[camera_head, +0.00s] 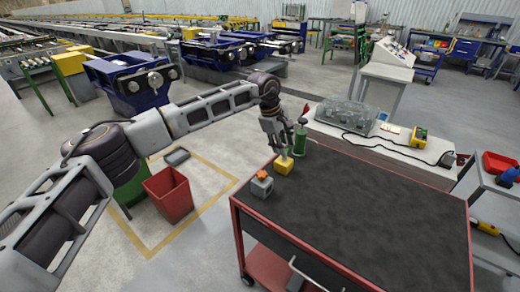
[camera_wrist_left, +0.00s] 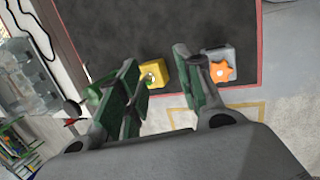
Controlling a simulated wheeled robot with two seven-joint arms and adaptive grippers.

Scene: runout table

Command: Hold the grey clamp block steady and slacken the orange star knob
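The grey clamp block (camera_head: 262,188) stands on the dark mat near the table's left corner. The orange star knob (camera_head: 262,175) sits on top of it. In the left wrist view, the block (camera_wrist_left: 220,53) and knob (camera_wrist_left: 222,71) lie just right of the right-hand finger, outside the gap. My left gripper (camera_head: 282,149) points down above a yellow block (camera_head: 283,165) beside the clamp block. In the wrist view, its fingers (camera_wrist_left: 156,58) are apart, with the yellow block (camera_wrist_left: 152,74) showing between them. Whether they touch it is unclear. My right gripper is out of view.
A green can-like object (camera_head: 300,141) stands close behind the left gripper. The rest of the dark-topped table (camera_head: 375,220) is clear. A white bench (camera_head: 345,150) adjoins its far side. A red bin (camera_head: 168,195) stands on the floor at left.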

